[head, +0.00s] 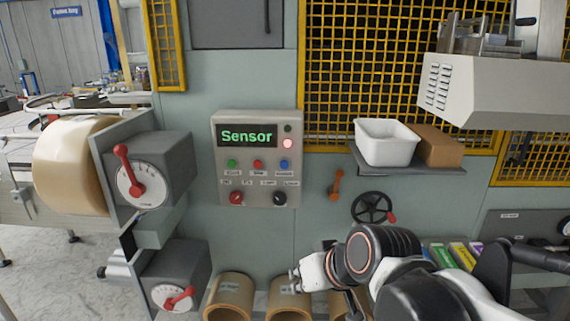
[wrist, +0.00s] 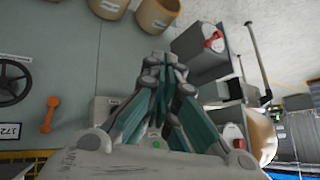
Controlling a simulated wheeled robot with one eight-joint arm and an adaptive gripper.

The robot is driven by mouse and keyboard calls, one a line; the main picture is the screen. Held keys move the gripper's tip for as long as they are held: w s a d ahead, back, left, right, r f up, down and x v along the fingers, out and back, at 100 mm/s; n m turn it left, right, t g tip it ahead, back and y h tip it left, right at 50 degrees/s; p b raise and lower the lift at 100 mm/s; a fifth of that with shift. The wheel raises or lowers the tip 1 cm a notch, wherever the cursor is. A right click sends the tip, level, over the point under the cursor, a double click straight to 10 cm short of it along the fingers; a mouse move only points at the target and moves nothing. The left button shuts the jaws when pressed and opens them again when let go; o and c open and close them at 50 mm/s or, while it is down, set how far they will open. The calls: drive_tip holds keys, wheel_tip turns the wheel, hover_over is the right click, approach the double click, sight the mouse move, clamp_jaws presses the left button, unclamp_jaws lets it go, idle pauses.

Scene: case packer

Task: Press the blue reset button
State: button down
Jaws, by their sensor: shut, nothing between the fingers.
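The blue button (head: 284,164) is the right one of a row of three on the grey control panel (head: 258,199), beside a red button (head: 258,164) and a green button (head: 232,163). The panel's display (head: 247,136) reads "Sensor" in green, and a round light (head: 288,143) glows pinkish red. My gripper (head: 297,278) is below the panel, clear of the blue button, in front of the cardboard rolls. In the wrist view my gripper (wrist: 163,62) has its fingers together and is empty. There it hides most of the panel, and I cannot make out the blue button.
An orange handle (head: 336,185) and a black handwheel (head: 372,207) stick out right of the panel. A shelf (head: 415,172) holds a white bin (head: 384,142) and a brown box (head: 437,146). Grey dial boxes (head: 168,165) jut out at left. Cardboard rolls (head: 229,296) stand below.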

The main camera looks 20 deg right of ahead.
sight(284, 164)
drive_tip(key=w+a+r+t+y+p, duration=0.1)
drive_tip(key=w+r+y+p, duration=0.15)
drive_tip(key=w, duration=0.35)
drive_tip(key=w+a+r+t+y+p, duration=0.1)
drive_tip(key=w+a+r+y+p, duration=0.15)
drive_tip(key=w, duration=0.35)
drive_tip(key=w+d+r+m+t+p, duration=0.1)
drive_tip(key=w+d+t, duration=0.4)
drive_tip(key=w, duration=0.5)
drive_tip(key=shift+d+r+m+p, duration=0.4)
drive_tip(key=shift+d+r+p, duration=0.15)
drive_tip(key=shift+r+p, duration=0.4)
drive_tip(key=shift+w, duration=0.1)
drive_tip(key=shift+w+d, duration=0.45)
drive_tip(key=shift+w, duration=0.95)
drive_tip(key=shift+w+d, duration=0.45)
drive_tip(key=shift+w, duration=0.9)
drive_tip(key=shift+w+d, duration=0.45)
drive_tip(key=shift+w, duration=0.95)
drive_tip(key=shift+w+d, duration=0.15)
drive_tip(key=shift+w, duration=0.25)
